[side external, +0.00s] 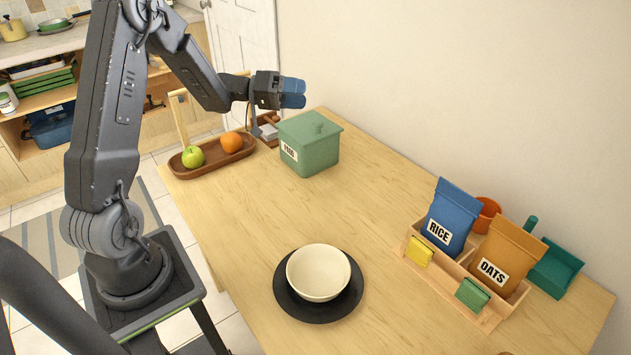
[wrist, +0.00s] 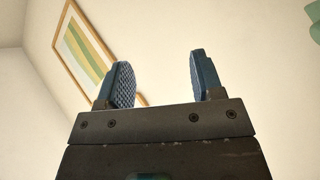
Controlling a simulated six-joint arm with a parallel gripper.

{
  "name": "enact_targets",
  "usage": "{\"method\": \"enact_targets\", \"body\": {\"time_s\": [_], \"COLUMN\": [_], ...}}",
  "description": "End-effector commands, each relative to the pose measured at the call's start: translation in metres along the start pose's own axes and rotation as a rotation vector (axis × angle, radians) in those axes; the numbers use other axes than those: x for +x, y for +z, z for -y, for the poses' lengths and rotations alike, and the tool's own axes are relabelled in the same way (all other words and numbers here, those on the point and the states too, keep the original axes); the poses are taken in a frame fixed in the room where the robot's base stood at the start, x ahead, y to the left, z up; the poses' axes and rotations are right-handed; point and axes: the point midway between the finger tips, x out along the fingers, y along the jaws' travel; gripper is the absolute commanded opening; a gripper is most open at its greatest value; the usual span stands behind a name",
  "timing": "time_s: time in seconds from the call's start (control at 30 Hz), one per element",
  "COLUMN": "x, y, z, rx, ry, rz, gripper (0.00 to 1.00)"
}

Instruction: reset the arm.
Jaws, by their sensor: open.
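My gripper (side external: 293,93) is raised above the far end of the table, over the area near the green lidded box (side external: 310,146). Its blue fingers point to the right in the side view. In the wrist view my gripper (wrist: 159,80) has its two blue pads apart with nothing between them. The wrist view looks toward the upper wall and ceiling, with no table objects in it.
A cream bowl (side external: 318,271) sits on a dark plate (side external: 284,305). A wooden tray (side external: 205,163) holds a green apple and an orange. A wooden caddy (side external: 482,317) holds the rice bag (side external: 450,213) and oats bag (side external: 503,252). The table (side external: 380,195) is clear in its middle.

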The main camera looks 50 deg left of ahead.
Motion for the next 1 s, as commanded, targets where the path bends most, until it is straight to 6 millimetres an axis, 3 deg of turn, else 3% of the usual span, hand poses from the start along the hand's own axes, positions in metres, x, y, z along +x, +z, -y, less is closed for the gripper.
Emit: {"method": "enact_targets", "body": {"time_s": [0.03, 0.2, 0.4, 0.6, 0.7, 1.0], "x": [0.017, 0.043, 0.032, -0.005, -0.026, -0.06], "y": [0.013, 0.075, 0.148, 0.201, 0.216, 0.225], "z": [-0.034, -0.117, -0.185, -0.219, -0.227, -0.233], "rx": [-0.009, -0.047, 0.01, 0.164, 0.255, 0.422], "ry": [0.005, -0.09, -0.343, -0.657, -0.793, -0.974], "rz": [0.114, 0.471, 0.752, 0.819, 0.772, 0.58], "gripper": [0.61, 0.61, 0.61, 0.61, 0.61, 0.61]}}
